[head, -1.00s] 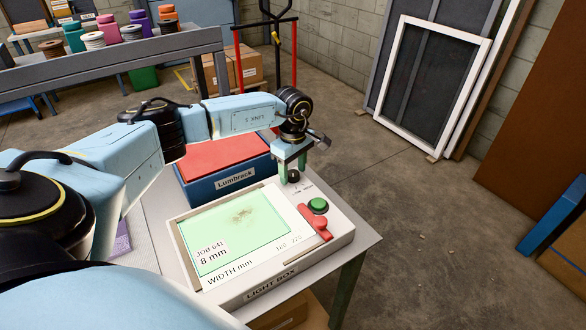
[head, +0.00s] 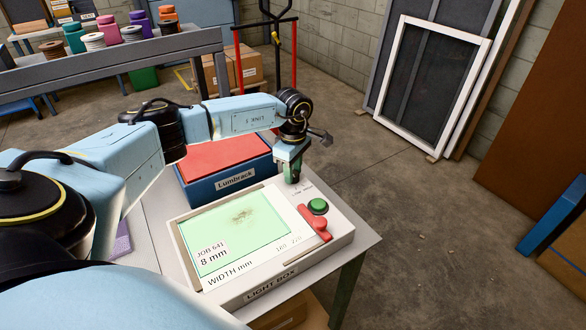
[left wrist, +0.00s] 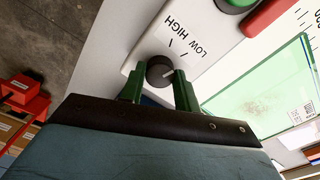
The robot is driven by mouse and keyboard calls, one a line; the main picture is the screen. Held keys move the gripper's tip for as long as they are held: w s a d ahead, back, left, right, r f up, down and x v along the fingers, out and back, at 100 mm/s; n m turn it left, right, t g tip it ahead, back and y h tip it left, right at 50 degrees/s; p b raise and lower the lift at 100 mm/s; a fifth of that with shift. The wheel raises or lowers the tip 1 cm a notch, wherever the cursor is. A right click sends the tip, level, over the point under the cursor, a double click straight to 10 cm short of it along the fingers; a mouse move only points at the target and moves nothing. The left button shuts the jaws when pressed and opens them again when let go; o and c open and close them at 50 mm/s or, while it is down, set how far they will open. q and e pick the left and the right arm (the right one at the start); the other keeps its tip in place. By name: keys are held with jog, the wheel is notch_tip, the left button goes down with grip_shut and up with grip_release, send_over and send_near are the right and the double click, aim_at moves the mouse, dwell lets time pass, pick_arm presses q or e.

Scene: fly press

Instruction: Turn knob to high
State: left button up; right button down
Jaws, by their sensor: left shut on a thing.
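The knob (left wrist: 158,68) is small, round and dark, on the white corner of the light box (head: 345,240). The LOW and HIGH label (left wrist: 187,40) is beside it, upside down in the left wrist view, with short tick marks. A pale mark shows on the knob's right part; its exact setting is hard to tell. My left gripper (left wrist: 160,76) has its green fingers on either side of the knob, shut on it. In the head view my left gripper (head: 292,172) points down at the box's far corner and hides the knob. My right gripper is out of view.
A green button (head: 318,206) and a red slider (head: 317,229) sit close to the knob. The lit green screen (head: 238,240) fills the box's left part. A blue Lumbrack box with a red top (head: 225,158) stands just behind. The table's right edge is near.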

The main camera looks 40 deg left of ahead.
pick_arm(q)
jog(key=n+p, duration=0.1)
jog(key=n, duration=0.3)
jog(key=shift+r+n, duration=0.1)
jog(key=shift+n, duration=0.2)
jog(key=shift+n+p, duration=0.65)
jog(key=shift+n, duration=1.95)
jog(key=o, duration=1)
jog(key=shift+c, duration=0.2)
notch_tip(320, 180, up, 13)
jog(key=shift+r, duration=0.15)
